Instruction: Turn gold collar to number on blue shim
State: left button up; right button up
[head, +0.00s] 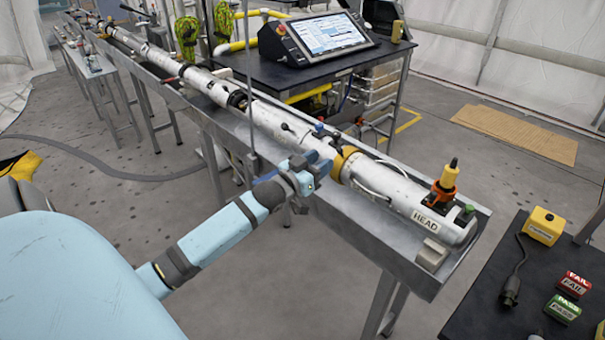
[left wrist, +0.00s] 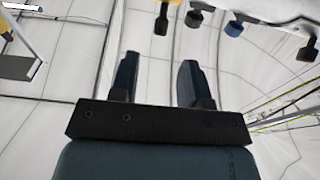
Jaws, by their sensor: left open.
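A gold collar (head: 343,163) is wrapped around the long white cylinder (head: 395,187), which lies in a grey metal trough. My left gripper (head: 320,168) is close beside the collar, on its left side, over the trough's near edge. In the left wrist view my left gripper (left wrist: 157,80) is open, with nothing between its two dark blue fingers. A small blue knob (head: 319,129) stands on the cylinder just behind the collar. I cannot make out a blue shim or any number on it. Whether the fingers touch the collar cannot be told. My right gripper is not in view.
An orange fitting (head: 445,190) stands near the cylinder's HEAD end. A dark table at right holds a yellow box (head: 544,226), a red FAIL block (head: 575,285) and a green PASS block (head: 562,309). A monitor (head: 328,34) stands on a bench behind the trough (head: 345,225).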

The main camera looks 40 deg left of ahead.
pick_arm(q)
jog(key=s, duration=0.6)
jog(key=shift+s+a+f, duration=0.15)
jog(key=shift+a+f, duration=0.1)
jog(key=shift+f, duration=0.1)
jog(key=shift+f, duration=0.1)
jog(key=s+d+f+m+g+h, duration=0.1)
jog(key=s+d+f+g, duration=0.3)
jog(key=s+d+f, duration=0.7)
jog(key=s+d+f+m+g+h, duration=0.1)
jog(key=s+d+f+g, duration=0.3)
jog(key=s+d+f, duration=0.75)
notch_tip(320, 180, up, 9)
jog(key=w+d+p, duration=0.1)
jog(key=d+p, duration=0.1)
jog(key=p, duration=1)
jog(key=shift+w+d+r+p, duration=0.15)
jog(key=shift+w+d+p, duration=0.1)
jog(key=shift+p, duration=0.05)
